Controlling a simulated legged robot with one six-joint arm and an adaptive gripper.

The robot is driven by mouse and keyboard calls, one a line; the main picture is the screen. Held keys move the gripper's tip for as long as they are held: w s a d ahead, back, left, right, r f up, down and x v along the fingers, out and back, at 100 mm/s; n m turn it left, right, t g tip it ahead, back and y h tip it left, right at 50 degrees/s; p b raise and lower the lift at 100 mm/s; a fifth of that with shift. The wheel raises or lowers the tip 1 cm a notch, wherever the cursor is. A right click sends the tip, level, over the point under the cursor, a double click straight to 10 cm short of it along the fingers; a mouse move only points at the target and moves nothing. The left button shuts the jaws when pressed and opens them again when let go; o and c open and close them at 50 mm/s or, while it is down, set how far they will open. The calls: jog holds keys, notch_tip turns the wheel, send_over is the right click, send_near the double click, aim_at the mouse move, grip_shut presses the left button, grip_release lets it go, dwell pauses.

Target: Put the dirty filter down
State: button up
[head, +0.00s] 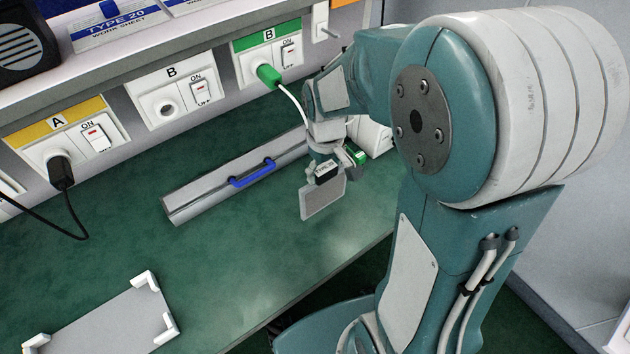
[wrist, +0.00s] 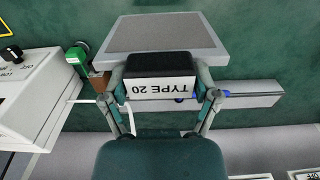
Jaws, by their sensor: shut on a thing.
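My gripper (head: 325,160) is shut on the filter (head: 323,198), a flat grey panel in a light frame with a black handle labelled TYPE 20. In the wrist view my gripper (wrist: 163,78) has one finger on each side of the handle, and the filter's grey face (wrist: 160,33) extends beyond it. In the head view the filter hangs tilted over the green bench (head: 270,265), right of the long grey box. It appears to be above the surface, but the exact gap cannot be told. Whether the panel is dirty is unclear.
The long grey box (head: 205,195) with a blue handle (head: 252,174) lies behind. A grey plate with white corner brackets (head: 105,325) lies front left. Socket panels line the back, with a green plug (head: 268,75) and a black plug (head: 60,170). The bench middle is clear.

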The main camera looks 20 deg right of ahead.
aim_at(324, 189)
jog(key=shift+w+a+f, duration=0.3)
jog(key=shift+a+f, duration=0.4)
jog(key=shift+a, duration=0.05)
jog(key=shift+w+a+f, duration=0.1)
jog(key=shift+w+f, duration=0.1)
jog(key=shift+f, duration=1.7)
jog(key=o, duration=1.1)
jog(key=shift+f, duration=0.1)
jog(key=shift+a, duration=0.1)
